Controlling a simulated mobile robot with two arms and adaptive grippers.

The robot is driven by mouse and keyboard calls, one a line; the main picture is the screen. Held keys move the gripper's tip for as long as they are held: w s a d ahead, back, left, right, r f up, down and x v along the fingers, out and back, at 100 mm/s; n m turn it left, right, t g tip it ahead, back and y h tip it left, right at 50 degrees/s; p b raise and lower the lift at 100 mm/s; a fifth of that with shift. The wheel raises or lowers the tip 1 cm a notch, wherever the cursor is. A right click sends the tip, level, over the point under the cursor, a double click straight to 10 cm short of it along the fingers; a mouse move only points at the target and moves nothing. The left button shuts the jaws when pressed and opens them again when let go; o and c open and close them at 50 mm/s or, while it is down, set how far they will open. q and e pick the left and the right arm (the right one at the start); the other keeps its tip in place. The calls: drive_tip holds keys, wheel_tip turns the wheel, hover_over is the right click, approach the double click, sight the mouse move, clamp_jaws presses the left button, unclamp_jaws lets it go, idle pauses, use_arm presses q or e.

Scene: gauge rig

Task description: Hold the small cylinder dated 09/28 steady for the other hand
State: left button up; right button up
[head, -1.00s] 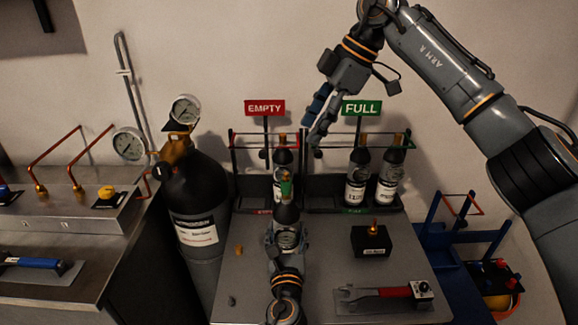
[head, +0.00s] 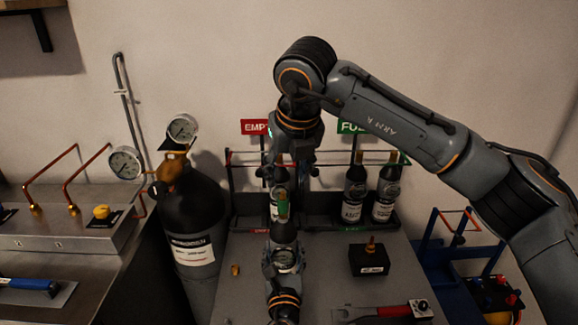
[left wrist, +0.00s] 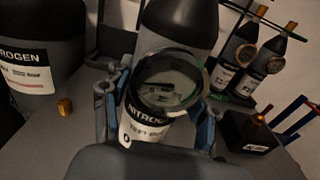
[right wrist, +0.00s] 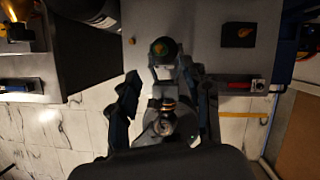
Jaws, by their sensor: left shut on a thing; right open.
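In the left wrist view, the cylinder (left wrist: 180,25) stands between the fingers with a round glass-faced disc in front and a part-hidden nitrogen label. I cannot read a date. My right gripper (head: 296,170) is open and empty, pointing down above and behind the green top.
A rack behind has a red EMPTY sign (head: 255,127) and a green FULL sign (head: 351,128); two bottles (head: 356,195) (head: 386,195) stand under FULL. A big nitrogen cylinder (head: 192,215) is left. A black block (head: 368,260) and red-handled wrench (head: 385,312) lie right.

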sight(283, 196)
drive_tip(key=x, duration=1)
drive_tip(key=shift+w+f, duration=0.1)
drive_tip(key=shift+f, duration=0.2)
clamp_jaws()
